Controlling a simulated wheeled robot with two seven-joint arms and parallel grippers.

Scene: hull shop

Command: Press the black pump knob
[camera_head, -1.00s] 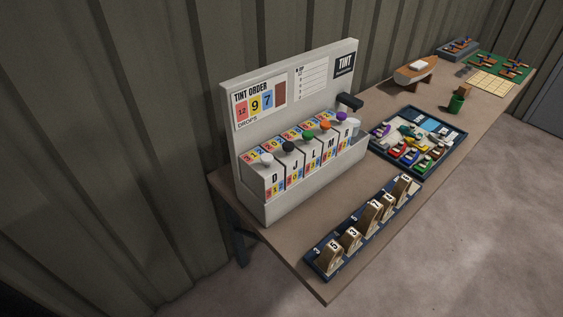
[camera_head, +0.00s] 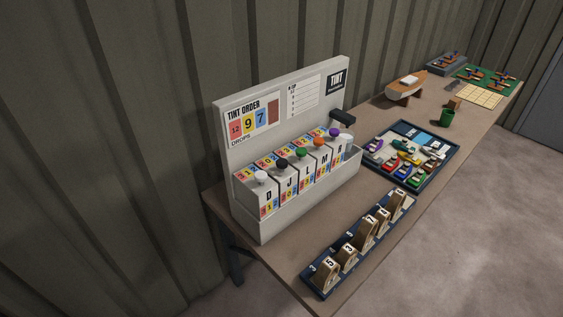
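The black pump knob (camera_head: 282,163) sits on top of the second canister from the left, the one lettered J, in the grey tint dispenser (camera_head: 257,228). A white knob (camera_head: 261,176) is to its left. A green knob (camera_head: 301,153), an orange knob (camera_head: 319,142) and a purple knob (camera_head: 334,132) follow to its right. A dark spout-like part (camera_head: 342,117) sticks out at the dispenser's right end. The back panel carries a tint order card (camera_head: 252,122) with 12, 9 and 7. Neither of my grippers is in view.
The dispenser stands on a long brown table (camera_head: 290,256) against a corrugated wall. A blue rack of numbered wooden pieces (camera_head: 316,287) lies along the front edge. A blue-rimmed tray (camera_head: 411,188), a green cup (camera_head: 445,118) and a boat model (camera_head: 405,89) are farther right.

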